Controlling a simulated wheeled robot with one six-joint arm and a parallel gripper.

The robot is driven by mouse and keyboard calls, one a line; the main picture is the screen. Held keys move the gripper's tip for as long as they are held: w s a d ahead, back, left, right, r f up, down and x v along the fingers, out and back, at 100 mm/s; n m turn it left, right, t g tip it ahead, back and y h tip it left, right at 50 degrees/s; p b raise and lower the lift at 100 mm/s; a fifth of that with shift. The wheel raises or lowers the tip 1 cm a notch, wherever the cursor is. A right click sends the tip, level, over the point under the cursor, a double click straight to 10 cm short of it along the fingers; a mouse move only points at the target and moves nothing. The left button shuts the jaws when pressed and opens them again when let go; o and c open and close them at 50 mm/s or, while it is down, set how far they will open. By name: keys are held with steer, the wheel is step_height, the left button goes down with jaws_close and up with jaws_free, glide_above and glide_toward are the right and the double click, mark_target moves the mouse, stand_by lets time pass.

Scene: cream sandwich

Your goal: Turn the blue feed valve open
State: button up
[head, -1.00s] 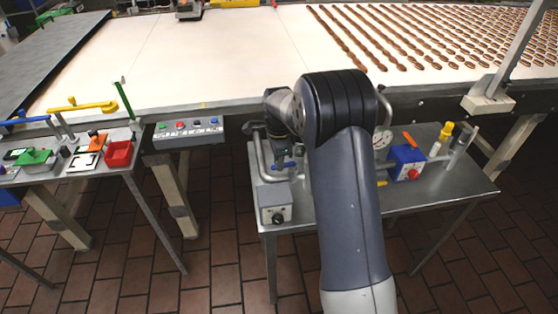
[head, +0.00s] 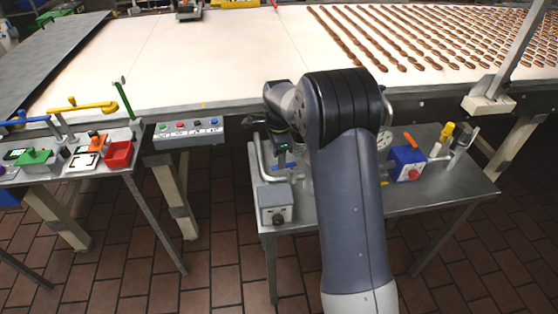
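The blue feed valve handle (head: 288,166) is a small blue bar among the grey pipes on the metal side table (head: 440,200). It sits behind a grey box with a dark knob (head: 276,205). My gripper (head: 284,158) points down right at the handle and covers part of it. The fingers are small and dark here, so I cannot tell whether they are open, shut or touching the handle. My arm hides the middle of the side table and part of the pipework.
A blue box with a red button (head: 407,164) and a pressure gauge (head: 384,140) stand right of my arm. A button panel (head: 188,130) hangs under the conveyor (head: 200,60). The left table holds a red tray (head: 119,154) and a yellow lever (head: 82,106).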

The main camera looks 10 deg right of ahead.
step_height(320, 180, up, 9)
steer(key=shift+b, duration=0.3)
steer(key=shift+f, duration=0.1)
step_height(320, 180, down, 11)
steer(key=shift+r+p, duration=0.15)
steer(key=shift+p, duration=0.4)
steer(key=shift+s, duration=0.1)
stand_by(0.4)
